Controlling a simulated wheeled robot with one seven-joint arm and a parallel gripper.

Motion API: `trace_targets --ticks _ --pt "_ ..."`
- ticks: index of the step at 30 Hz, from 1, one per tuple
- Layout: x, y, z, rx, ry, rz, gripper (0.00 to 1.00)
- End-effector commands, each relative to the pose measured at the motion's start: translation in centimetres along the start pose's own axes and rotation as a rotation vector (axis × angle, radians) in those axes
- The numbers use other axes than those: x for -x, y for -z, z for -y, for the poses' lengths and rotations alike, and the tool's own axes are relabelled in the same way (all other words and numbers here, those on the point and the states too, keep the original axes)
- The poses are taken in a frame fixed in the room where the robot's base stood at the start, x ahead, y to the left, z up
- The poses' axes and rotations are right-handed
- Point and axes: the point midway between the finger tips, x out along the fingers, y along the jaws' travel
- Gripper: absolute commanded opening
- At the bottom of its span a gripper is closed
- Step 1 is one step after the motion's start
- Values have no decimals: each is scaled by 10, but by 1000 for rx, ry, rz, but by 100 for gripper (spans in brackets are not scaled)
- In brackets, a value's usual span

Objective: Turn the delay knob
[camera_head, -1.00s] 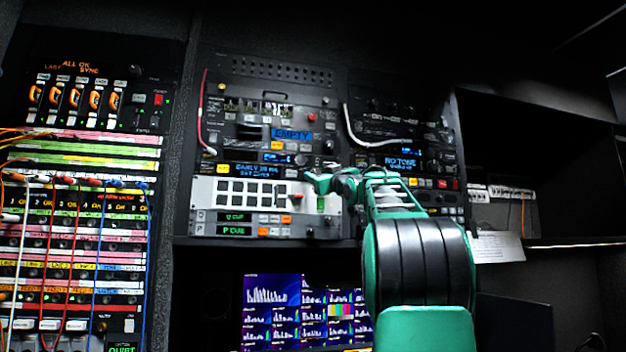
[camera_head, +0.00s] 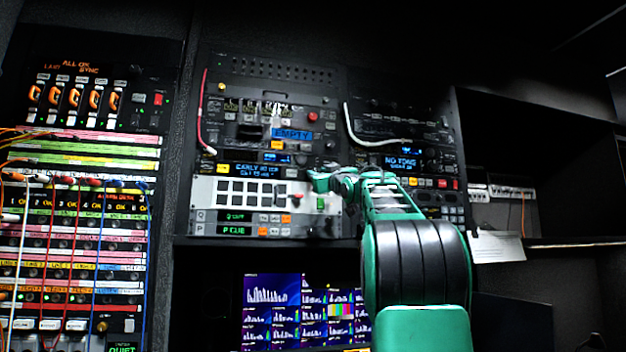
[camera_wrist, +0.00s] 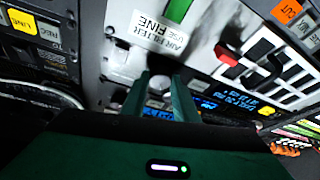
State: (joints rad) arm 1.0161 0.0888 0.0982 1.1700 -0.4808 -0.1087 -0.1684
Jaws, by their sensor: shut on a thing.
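The delay unit is a dark rack strip with a blue display (camera_head: 253,170) that begins with "EARLY"; the rest is too blurred to read surely. My gripper (camera_head: 314,177) reaches from the right to the right end of this strip. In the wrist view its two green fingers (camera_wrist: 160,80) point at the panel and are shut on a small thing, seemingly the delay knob. Blue display text (camera_wrist: 238,101) also shows right of the fingers in the wrist view.
A pale panel (camera_head: 207,197) with dark buttons lies just below; a red part (camera_wrist: 228,55) stands out near my fingers. A white label (camera_wrist: 157,32) reads "AIR FILTER USE FINE". A white cable (camera_head: 350,125) hangs to the right, a red-white one (camera_head: 203,110) to the left.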

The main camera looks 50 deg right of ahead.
Motion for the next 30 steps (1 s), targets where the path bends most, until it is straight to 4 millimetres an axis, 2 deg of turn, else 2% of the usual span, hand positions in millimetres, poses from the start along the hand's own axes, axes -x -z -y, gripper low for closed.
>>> trace_targets --ticks 8,30 --pt "-1 1 7 -145 -50 -5 5" --pt "-2 2 13 -785 -320 -22 5"
